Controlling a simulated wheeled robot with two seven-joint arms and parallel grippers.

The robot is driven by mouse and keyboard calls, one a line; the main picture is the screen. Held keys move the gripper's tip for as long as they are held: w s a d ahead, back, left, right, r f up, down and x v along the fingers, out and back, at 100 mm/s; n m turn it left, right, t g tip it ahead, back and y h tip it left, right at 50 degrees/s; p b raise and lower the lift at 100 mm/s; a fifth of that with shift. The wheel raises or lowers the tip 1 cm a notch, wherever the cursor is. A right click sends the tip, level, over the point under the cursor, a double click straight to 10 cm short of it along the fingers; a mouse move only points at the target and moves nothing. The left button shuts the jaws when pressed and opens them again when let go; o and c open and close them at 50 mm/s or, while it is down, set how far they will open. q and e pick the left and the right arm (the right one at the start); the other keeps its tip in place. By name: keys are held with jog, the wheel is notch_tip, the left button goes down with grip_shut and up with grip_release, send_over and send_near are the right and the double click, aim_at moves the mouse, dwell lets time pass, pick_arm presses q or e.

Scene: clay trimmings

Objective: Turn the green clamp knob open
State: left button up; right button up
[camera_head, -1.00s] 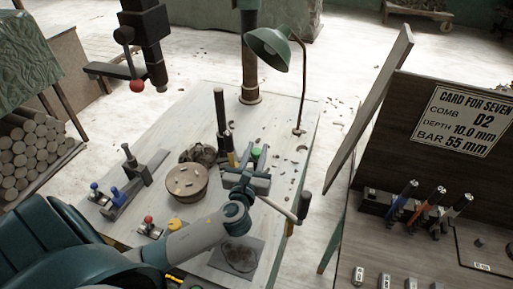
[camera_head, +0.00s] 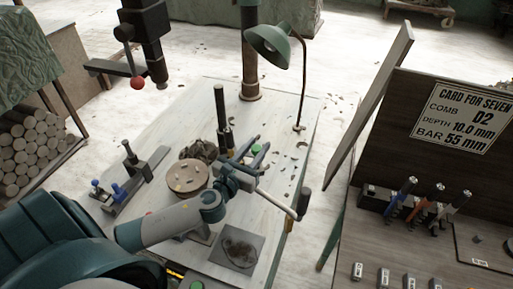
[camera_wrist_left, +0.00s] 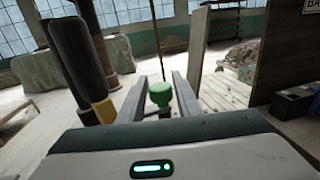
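The green clamp knob (camera_head: 256,149) stands at the right part of the pale worktable, beyond the round wooden disc. It shows larger in the left wrist view (camera_wrist_left: 160,92), a rounded green cap on a narrower green stem. My left gripper (camera_head: 252,152) comes in from the left. In the wrist view its two grey fingers (camera_wrist_left: 159,80) are apart, one on each side of the knob, with visible gaps. Whether the knob lies fully between the fingertips or a little beyond them is hard to tell. My right gripper is not in view.
A dark upright post (camera_wrist_left: 78,65) with a yellow band stands close left of the fingers. The wooden disc (camera_head: 187,177) is beside my left arm. A green lamp (camera_head: 270,42) rises behind. A card board (camera_head: 448,110) and tools stand right.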

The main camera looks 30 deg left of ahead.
pick_arm(q)
jog(key=shift+o, duration=0.7)
jog(key=shift+n+y, duration=0.5)
jog(key=shift+y, duration=0.3)
